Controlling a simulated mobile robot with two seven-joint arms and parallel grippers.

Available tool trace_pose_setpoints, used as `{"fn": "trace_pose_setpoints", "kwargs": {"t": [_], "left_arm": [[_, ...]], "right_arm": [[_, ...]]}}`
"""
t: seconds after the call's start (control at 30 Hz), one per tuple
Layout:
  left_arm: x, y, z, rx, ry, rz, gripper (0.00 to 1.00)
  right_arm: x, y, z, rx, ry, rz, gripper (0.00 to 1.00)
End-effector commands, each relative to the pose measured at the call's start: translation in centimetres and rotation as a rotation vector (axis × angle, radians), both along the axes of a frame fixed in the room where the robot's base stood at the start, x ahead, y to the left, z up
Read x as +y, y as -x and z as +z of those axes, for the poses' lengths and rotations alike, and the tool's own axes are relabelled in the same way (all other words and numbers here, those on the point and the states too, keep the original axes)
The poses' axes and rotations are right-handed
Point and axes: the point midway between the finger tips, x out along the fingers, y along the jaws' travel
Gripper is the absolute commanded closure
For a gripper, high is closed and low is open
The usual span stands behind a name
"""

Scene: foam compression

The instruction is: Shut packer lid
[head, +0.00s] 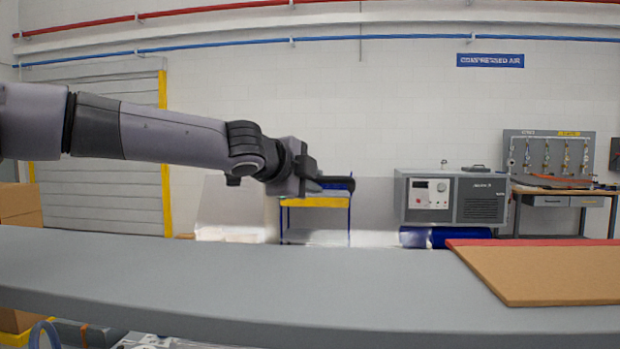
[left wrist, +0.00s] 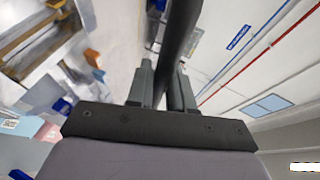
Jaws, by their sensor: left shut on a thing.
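My left gripper (head: 322,182) reaches in from the left above a long grey slab. It is shut on a dark bar, which runs between its fingers and away to the top in the left wrist view (left wrist: 181,38). The gripper also shows in that view (left wrist: 163,85). In the head view, only a short dark piece shows at the fingers. I cannot tell whether the bar belongs to the packer lid. The grey slab (head: 200,283) crosses the foreground; I cannot tell whether it is part of the packer. My right gripper is not in view.
A brown board (head: 545,274) with a red strip (head: 530,242) lies at the slab's right. Behind stand a grey machine (head: 455,198), a workbench with a tool panel (head: 549,155) and a shelf with a yellow edge (head: 316,202). Cardboard boxes (head: 20,205) stand at left.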

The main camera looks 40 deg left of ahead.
Motion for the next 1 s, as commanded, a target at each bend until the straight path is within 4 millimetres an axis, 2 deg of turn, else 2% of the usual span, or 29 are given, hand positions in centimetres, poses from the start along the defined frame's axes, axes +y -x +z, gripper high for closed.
{"fn": "trace_pose_setpoints", "kwargs": {"t": [0.23,0.27,0.3,0.33,0.73,1.0], "left_arm": [[0.0,0.0,-0.4,0.007,0.004,0.0,1.0],[0.0,0.0,-0.3,0.006,0.004,0.0,0.76],[0.0,0.0,-0.3,0.006,0.004,0.0,0.62],[0.0,0.0,-0.3,0.005,0.004,-0.001,0.58],[-0.1,0.2,0.1,0.0,0.002,-0.002,0.58],[-0.3,3.0,1.1,-0.003,0.004,-0.001,0.58]], "right_arm": [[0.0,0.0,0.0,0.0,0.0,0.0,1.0],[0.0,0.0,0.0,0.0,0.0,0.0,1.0],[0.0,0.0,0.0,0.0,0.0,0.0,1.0],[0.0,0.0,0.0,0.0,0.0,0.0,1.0],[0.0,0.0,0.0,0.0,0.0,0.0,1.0],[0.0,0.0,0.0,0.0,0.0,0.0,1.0]]}}
